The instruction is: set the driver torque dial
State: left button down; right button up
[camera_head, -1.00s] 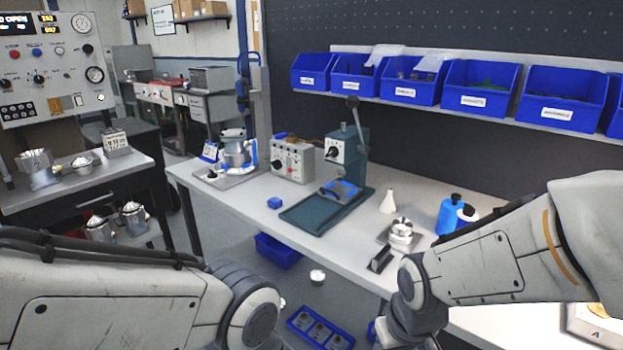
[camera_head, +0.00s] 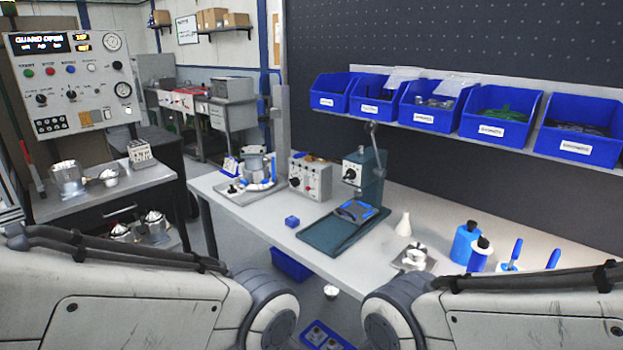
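A grey control box (camera_head: 311,178) with several knobs and a red button stands on the bench, left of a green bench press (camera_head: 368,180). The press has a dark round dial (camera_head: 351,174) on its grey front plate. I cannot tell which knob is the driver torque dial, and the markings are too small to read. Both of my arms come in along the bottom of the view, the left from the left and the right from the right. Both grippers are out of view.
A blue block (camera_head: 291,221), a white cone bottle (camera_head: 403,224), a metal part (camera_head: 413,256) and blue bottles (camera_head: 467,242) stand on the bench (camera_head: 262,217). Blue bins (camera_head: 501,114) line the shelf behind. A panel (camera_head: 72,82) reading "GUARD OPEN" stands at left.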

aim_at(295, 182)
jog(key=u, duration=0.05)
jog(key=k, duration=0.5)
jog(key=u, duration=0.7)
jog(key=i, duration=1.85)
jog(key=z, duration=0.75)
